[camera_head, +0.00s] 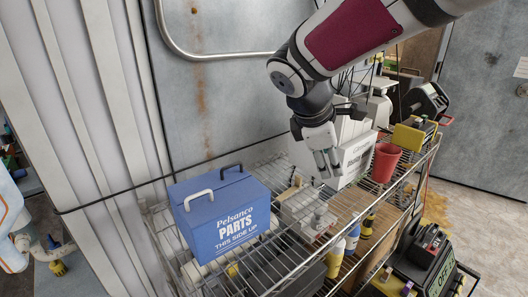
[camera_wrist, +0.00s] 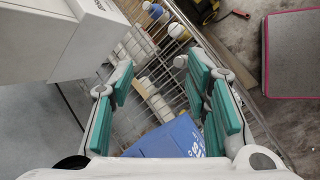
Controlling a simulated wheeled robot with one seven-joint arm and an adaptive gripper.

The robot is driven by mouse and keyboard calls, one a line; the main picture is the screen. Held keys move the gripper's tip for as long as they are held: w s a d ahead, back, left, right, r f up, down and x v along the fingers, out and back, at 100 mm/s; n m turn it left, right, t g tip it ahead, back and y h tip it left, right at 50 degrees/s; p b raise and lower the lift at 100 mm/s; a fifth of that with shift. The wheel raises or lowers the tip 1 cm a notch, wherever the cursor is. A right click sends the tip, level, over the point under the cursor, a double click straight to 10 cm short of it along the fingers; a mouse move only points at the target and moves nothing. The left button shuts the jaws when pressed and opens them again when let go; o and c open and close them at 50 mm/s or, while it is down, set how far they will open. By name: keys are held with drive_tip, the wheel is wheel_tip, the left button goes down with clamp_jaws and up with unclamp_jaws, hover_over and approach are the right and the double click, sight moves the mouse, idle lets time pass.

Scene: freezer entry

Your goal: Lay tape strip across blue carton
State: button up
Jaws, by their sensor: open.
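The blue carton (camera_head: 222,222) sits on the left part of a wire shelf, with white lettering on its front and one white and one black handle-like piece on top. Its blue surface also shows at the bottom of the wrist view (camera_wrist: 165,142), partly hidden by my gripper. My gripper (camera_head: 327,163) is to the right of the carton, pointing down, above the shelf and in front of white boxes. In the wrist view my gripper (camera_wrist: 160,82) has its teal pads wide apart with nothing held between them. I cannot pick out a tape strip for certain.
The wire shelf (camera_head: 262,268) holds small pale items (camera_head: 308,213) right of the carton. A white box (camera_head: 355,160), a red cup (camera_head: 386,163) and a yellow object (camera_head: 408,138) stand farther right. Bottles (camera_head: 352,238) stand lower down. A metal wall is behind.

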drive_tip(key=w+a+f+n+b, duration=0.2)
drive_tip(key=w+a+f+n, duration=0.15)
drive_tip(key=w+f, duration=0.35)
drive_tip(key=n+t+h+b, duration=0.2)
drive_tip(key=n, duration=0.5)
approach(298, 178)
drive_tip(key=x, duration=0.4)
drive_tip(key=shift+w+a+f, duration=0.15)
drive_tip(key=shift+a, duration=0.05)
drive_tip(key=shift+p+x, duration=0.45)
drive_tip(key=shift+x, duration=2.6)
drive_tip(key=shift+d, duration=0.15)
drive_tip(key=c, duration=0.8)
